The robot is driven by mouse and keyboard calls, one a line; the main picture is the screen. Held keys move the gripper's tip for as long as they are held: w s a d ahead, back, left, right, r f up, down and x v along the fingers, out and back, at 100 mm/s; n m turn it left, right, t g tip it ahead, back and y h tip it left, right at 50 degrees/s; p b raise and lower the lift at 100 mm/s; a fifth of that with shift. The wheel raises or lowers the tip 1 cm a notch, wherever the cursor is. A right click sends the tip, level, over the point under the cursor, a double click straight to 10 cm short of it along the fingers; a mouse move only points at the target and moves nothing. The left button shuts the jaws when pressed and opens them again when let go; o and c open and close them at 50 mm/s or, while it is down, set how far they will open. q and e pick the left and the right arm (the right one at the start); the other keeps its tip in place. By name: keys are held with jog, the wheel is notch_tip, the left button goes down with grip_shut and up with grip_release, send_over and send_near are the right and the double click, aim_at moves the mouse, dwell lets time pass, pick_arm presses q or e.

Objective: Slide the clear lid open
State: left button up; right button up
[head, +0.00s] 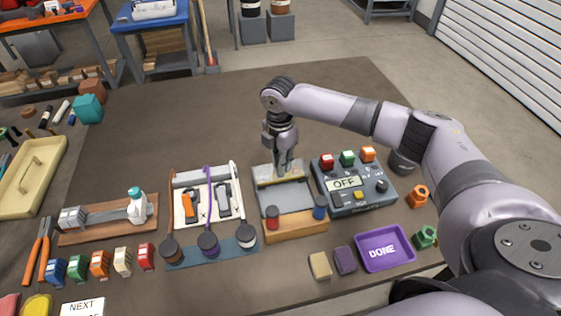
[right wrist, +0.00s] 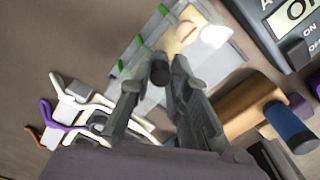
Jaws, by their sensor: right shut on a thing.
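The clear lid (head: 288,200) is a greyish see-through panel on a shallow box with a wooden front (head: 296,228), right of the table's middle. My right gripper (head: 284,170) points down at the far part of this box. In the right wrist view its fingers (right wrist: 162,75) are closed on a small dark knob (right wrist: 160,69) over the pale panel. The fingers hide part of the knob and of the panel. A tan strip shows at the box's far end. My left gripper is not in view.
A red-topped cylinder (head: 272,216) and a blue one (head: 320,208) stand at the box's near side. A grey control box reading OFF (head: 345,183) stands close on the right. A tray with cables (head: 178,205) lies on the left. The table behind is clear.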

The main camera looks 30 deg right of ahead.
grip_shut()
jog(key=shift+s+r+p, duration=0.15)
jog(key=shift+s+p, duration=0.05)
jog(key=shift+p, duration=0.15)
jog(key=s+p, duration=0.2)
jog(key=s+a+p, duration=0.1)
jog(key=s+p, duration=0.2)
jog(key=shift+s+a+r+p, duration=0.1)
jog(key=shift+s+a+p, duration=0.15)
jog(key=shift+s+p, duration=0.1)
jog(key=shift+s+a, duration=0.1)
jog(key=shift+s, duration=0.25)
jog(key=shift+f, duration=0.2)
jog(key=o, duration=0.9)
grip_release()
